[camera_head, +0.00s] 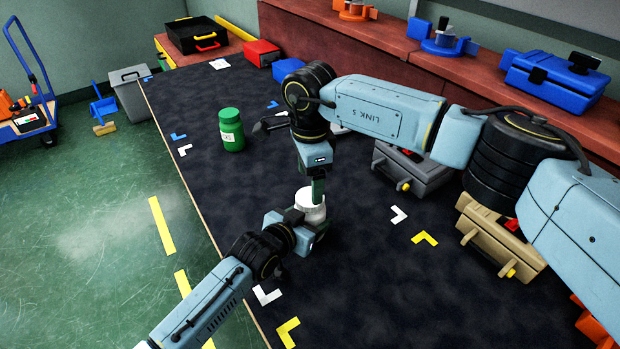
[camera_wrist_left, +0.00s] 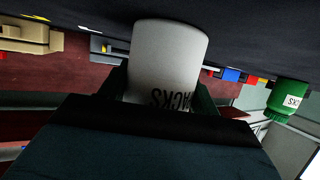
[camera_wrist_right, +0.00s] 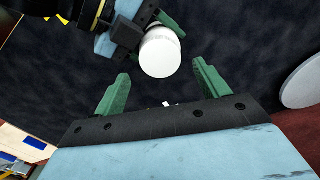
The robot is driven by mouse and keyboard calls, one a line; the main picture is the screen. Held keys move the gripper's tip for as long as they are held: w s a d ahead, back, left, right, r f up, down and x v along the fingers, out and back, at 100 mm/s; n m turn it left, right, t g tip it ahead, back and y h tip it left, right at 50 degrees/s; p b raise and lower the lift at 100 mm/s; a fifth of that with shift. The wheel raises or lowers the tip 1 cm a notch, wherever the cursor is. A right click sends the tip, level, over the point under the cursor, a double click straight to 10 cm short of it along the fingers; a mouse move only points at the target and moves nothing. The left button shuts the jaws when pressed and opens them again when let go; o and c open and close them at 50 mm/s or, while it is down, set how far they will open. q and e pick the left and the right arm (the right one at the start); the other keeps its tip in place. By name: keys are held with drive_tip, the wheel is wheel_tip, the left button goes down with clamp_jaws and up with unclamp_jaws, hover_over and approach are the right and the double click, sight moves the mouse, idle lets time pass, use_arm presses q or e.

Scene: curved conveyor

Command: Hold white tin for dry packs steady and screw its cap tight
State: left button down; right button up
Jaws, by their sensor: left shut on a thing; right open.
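The white tin (camera_head: 311,203) stands on the dark table mat, partly hidden behind my grippers in the head view. My left gripper (camera_head: 306,214) is shut around its side. In the left wrist view the tin (camera_wrist_left: 168,62) fills the space between the fingers, with dark "PACKS" lettering. My right gripper (camera_head: 318,188) points down just above the tin. In the right wrist view my right gripper (camera_wrist_right: 162,82) is open and empty, and the round white top of the tin (camera_wrist_right: 160,52) shows beyond the fingertips. I cannot make out a separate cap on it.
A green jar (camera_head: 231,132) stands farther back on the mat (camera_head: 340,300). A grey case (camera_head: 412,172) and a tan case (camera_head: 500,236) lie to the right. A pale grey disc (camera_wrist_right: 300,88) shows at the right wrist view's edge. The front mat is clear.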

sight(310, 196)
drive_tip(key=shift+r+n, duration=1.7)
drive_tip(key=shift+f, duration=4)
drive_tip(key=shift+c, duration=0.2)
drive_tip(key=c, duration=1)
drive_tip(key=m, duration=0.3)
